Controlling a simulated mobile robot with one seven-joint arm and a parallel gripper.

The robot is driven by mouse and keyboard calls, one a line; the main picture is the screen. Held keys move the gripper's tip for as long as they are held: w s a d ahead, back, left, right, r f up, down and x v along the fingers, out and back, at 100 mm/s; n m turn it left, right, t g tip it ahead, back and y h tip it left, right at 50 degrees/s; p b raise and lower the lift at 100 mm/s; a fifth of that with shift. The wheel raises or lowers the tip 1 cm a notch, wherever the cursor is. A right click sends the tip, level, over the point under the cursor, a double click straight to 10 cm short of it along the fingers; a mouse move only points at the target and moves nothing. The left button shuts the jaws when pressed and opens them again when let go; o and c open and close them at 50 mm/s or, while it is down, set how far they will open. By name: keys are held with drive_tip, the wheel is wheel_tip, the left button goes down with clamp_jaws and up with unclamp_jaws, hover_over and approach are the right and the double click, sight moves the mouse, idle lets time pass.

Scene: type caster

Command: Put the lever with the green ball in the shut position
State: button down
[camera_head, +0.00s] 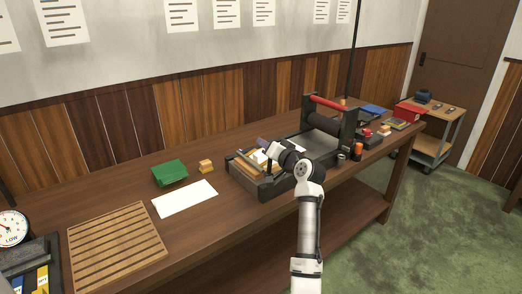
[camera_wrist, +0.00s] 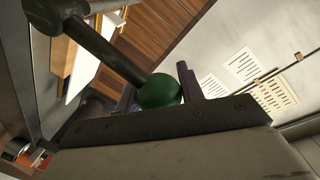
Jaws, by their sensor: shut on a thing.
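The green ball (camera_wrist: 160,91) shows in the middle of the wrist view, at the end of a dark straight lever (camera_wrist: 108,50) that comes in from the upper left. My gripper (camera_head: 273,152) reaches over the near side of the dark press-like machine (camera_head: 268,187) on the bench. It is shut on the green ball, which sits against the dark finger parts in the wrist view. Part of the ball is hidden behind them. In the head view my gripper and wrist cover the ball, and the lever cannot be made out clearly.
The machine has a roller and a red bar (camera_head: 331,104) at its far end. A green block (camera_head: 169,172), a white sheet (camera_head: 185,198) and a slatted wooden rack (camera_head: 115,246) lie left on the bench (camera_head: 215,222). Small cans stand to the right of the machine.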

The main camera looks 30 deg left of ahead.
drive_tip(key=shift+w+d+f+m+g+p, duration=0.15)
drive_tip(key=shift+w+d+m+g+p, duration=0.1)
drive_tip(key=shift+w+m, duration=0.35)
drive_tip(key=shift+w+d+f+m+g+p, duration=0.1)
drive_tip(key=shift+w+d+m+g, duration=0.1)
drive_tip(key=shift+w+m, duration=0.35)
drive_tip(key=c, duration=0.9)
unclamp_jaws()
drive_tip(key=shift+f, duration=0.1)
drive_tip(key=shift+d, duration=0.1)
drive_tip(key=b+v, duration=0.4)
drive_tip(key=v, duration=0.9)
drive_tip(key=shift+s+d, duration=0.25)
